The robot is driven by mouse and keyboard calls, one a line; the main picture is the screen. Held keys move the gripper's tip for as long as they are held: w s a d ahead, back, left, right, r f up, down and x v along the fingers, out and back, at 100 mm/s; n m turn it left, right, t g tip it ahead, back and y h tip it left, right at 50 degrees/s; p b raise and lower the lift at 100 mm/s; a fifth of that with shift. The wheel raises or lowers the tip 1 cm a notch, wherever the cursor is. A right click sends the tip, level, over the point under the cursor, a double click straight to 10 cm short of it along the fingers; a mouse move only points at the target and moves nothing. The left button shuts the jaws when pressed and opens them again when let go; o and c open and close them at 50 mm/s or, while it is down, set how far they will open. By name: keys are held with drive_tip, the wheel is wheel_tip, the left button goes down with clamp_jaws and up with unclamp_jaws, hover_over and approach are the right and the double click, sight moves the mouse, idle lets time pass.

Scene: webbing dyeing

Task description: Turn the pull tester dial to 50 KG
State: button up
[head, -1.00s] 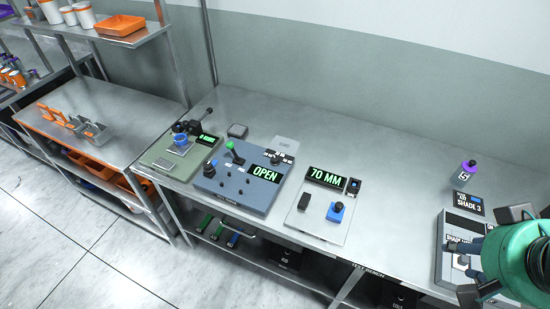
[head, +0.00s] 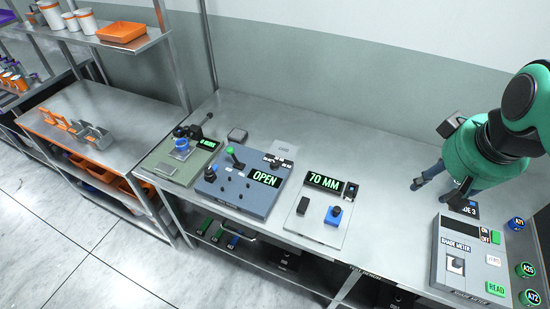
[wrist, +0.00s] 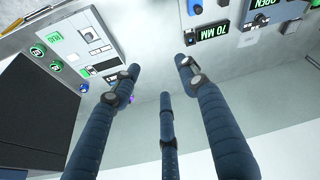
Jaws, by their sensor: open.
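A blue panel (head: 238,187) on the steel bench has an OPEN display, a green-topped lever (head: 235,156) and black knobs. Left of it is a green panel (head: 165,166) with a blue knob, a black clamp-like part and a small green display too small to read. I cannot read a pull tester label, and no 50 KG mark is legible. My gripper (head: 447,188) is open above the bench at the right, behind the shade meter and far from both panels. Its three blue fingers (wrist: 162,78) spread over bare bench in the wrist view.
A 70 MM panel (head: 318,219) with a blue knob sits between the blue panel and the shade meter (head: 473,264). A purple item (wrist: 131,99) is partly hidden by my fingers. The bench's back strip is clear.

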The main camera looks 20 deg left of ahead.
drive_tip(key=w+a+n+g+p, duration=0.15)
drive_tip(key=w+a+n, duration=0.25)
drive_tip(key=w+a, duration=0.5)
drive_tip(key=n+g+p, duration=0.3)
drive_tip(key=n+p, duration=0.4)
drive_tip(key=n, duration=0.5)
hover_over(275, 163)
wheel_tip(275, 163, down, 19)
drive_tip(key=shift+h, duration=0.4)
drive_tip(key=shift+f, duration=0.25)
wheel_tip(275, 163, down, 13)
drive_tip(key=shift+f+b, duration=0.2)
drive_tip(key=shift+b, duration=0.7)
